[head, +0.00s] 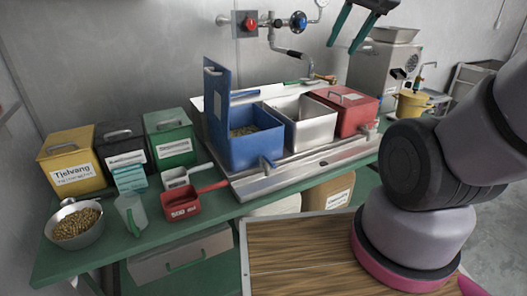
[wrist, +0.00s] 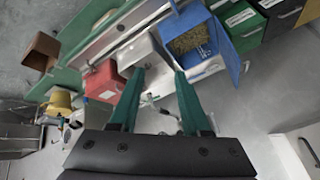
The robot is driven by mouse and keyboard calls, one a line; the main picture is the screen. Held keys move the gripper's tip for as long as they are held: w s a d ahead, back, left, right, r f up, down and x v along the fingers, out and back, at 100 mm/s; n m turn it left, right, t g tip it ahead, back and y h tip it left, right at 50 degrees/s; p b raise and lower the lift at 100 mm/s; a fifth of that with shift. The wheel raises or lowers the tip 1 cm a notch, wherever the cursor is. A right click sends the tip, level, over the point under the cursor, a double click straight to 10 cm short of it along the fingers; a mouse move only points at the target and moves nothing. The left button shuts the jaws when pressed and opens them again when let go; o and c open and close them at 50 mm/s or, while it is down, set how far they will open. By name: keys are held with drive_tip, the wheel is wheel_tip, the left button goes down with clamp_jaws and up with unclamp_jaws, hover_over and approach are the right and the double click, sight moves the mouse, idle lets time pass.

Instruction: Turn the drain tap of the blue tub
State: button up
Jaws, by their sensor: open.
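The blue tub (head: 247,150) stands in a metal tray on the green bench, its lid raised at the back and grain-like contents inside. Its drain tap (head: 267,163) sticks out low on the front wall, toward the tray's front edge. The blue tub also shows at the upper right of the wrist view (wrist: 233,42); I cannot make out its tap there. My gripper (head: 342,46) is open and empty, high above and behind the tubs, apart from the tap. In the wrist view its two green fingers (wrist: 158,72) are spread, with nothing between them.
A steel tub (head: 305,130) and a red tub (head: 352,112) stand right of the blue one. Wall pipes with valves (head: 290,22) run behind. A red scoop (head: 183,205), a bowl of beans (head: 75,228) and lidded boxes (head: 72,165) stand left. A wooden top (head: 300,250) lies in front.

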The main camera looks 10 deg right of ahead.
drive_tip(key=w+a+f+n+g, duration=0.4)
drive_tip(key=w+f, duration=0.7)
drive_tip(key=f, duration=0.1)
drive_tip(key=n+g, duration=0.3)
drive_tip(key=n, duration=0.1)
approach(270, 163)
drive_tip(key=f, duration=0.7)
drive_tip(key=shift+s+a+f, duration=0.3)
drive_tip(key=shift+f, duration=0.1)
clamp_jaws()
